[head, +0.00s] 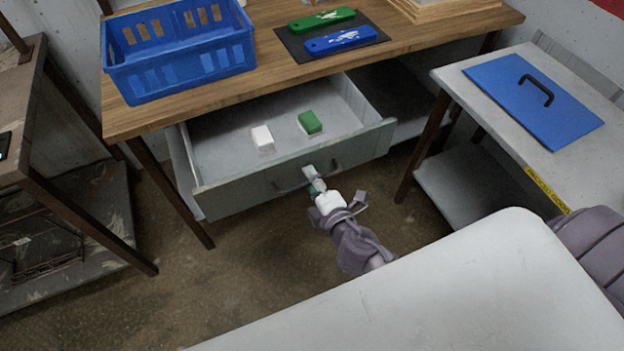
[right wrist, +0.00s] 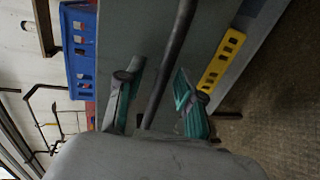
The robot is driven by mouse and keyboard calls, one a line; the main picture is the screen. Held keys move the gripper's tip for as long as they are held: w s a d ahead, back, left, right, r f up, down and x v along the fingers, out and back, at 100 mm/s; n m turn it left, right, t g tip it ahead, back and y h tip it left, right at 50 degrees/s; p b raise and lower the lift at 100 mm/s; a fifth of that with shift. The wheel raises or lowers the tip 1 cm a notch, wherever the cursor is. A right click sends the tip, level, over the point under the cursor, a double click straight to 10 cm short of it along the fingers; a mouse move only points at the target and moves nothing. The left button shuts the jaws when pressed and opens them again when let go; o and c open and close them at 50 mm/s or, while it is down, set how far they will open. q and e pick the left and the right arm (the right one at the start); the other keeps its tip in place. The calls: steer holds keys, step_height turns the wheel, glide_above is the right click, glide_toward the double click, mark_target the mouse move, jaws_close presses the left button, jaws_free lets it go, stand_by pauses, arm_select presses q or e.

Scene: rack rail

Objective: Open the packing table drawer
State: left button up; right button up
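The packing table (head: 200,98) has a wooden top, and its grey drawer (head: 236,197) stands pulled out below it. A white block (head: 262,139) and a green block (head: 310,122) lie inside the drawer. My right gripper (head: 311,178) is at the drawer's front, by its bar handle (head: 290,186). In the right wrist view the handle (right wrist: 172,70) runs between the two fingers of this gripper (right wrist: 160,78). The fingers are apart, with a visible gap beside the bar. My left gripper is not in view.
A blue crate (head: 180,73) and a dark mat with a green tool (head: 322,19) and a blue tool (head: 340,40) sit on the tabletop. A side table (head: 450,80) with a blue lid-like panel (head: 530,100) stands right. The floor (head: 255,255) before the drawer looks clear.

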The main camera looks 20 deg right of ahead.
steer(key=shift+s, duration=0.1)
steer(key=v, duration=1.2)
steer(key=shift+f, duration=0.1)
steer(key=s+d+f+m+g+h, duration=0.1)
steer(key=s+f+m+g, duration=0.25)
steer(key=f, duration=0.95)
steer(key=s+d+f+m+g, duration=0.2)
steer(key=s+f+m+g, duration=0.15)
steer(key=f, duration=0.95)
steer(key=s+d+f+m+g+p, duration=0.1)
steer(key=s+f+m+g, duration=0.6)
steer(key=s+f, duration=1)
steer(key=s+d+m, duration=0.1)
steer(key=s+m, duration=0.1)
steer(key=s, duration=0.1)
steer(key=shift+f+g, duration=0.3)
